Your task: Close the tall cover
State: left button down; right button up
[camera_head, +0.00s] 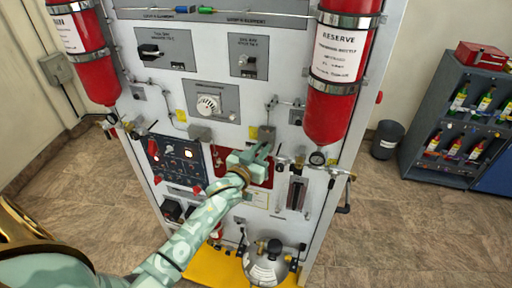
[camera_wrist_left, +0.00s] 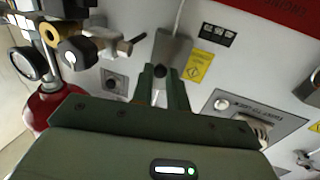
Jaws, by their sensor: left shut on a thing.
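The tall cover appears to be the grey metal box (camera_head: 266,133) on the white panel (camera_head: 225,75), below and right of the white dial. In the left wrist view the grey piece (camera_wrist_left: 174,50) stands right at my fingertips. My left gripper (camera_head: 262,152) reaches up to it from below, with its fingers (camera_wrist_left: 162,84) shut on its near end. The fingers hide part of what they hold, and I cannot tell how far the cover is swung. My right gripper is not in view.
Red cylinders (camera_head: 334,95) (camera_head: 84,48) flank the panel. A shorter grey box (camera_head: 199,132) and a white dial (camera_head: 208,105) lie left of my gripper. Valves and a gauge (camera_head: 317,158) stick out at right. A metal tank (camera_head: 266,266) stands below.

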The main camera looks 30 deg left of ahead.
pick_arm(q)
jog(key=shift+w+d+n+y, duration=0.3)
jog(key=shift+n+y, duration=0.2)
jog(key=shift+y, duration=0.2)
jog(key=shift+r, duration=0.15)
jog(key=c, duration=1.4)
grip_release()
jog(key=shift+s, duration=0.1)
jog(key=s+b, duration=0.1)
jog(key=s, duration=0.4)
jog(key=s+d, duration=0.1)
jog(key=s, duration=0.4)
jog(key=s+d+b, duration=0.1)
jog(key=s, duration=0.5)
jog(key=shift+b, duration=0.3)
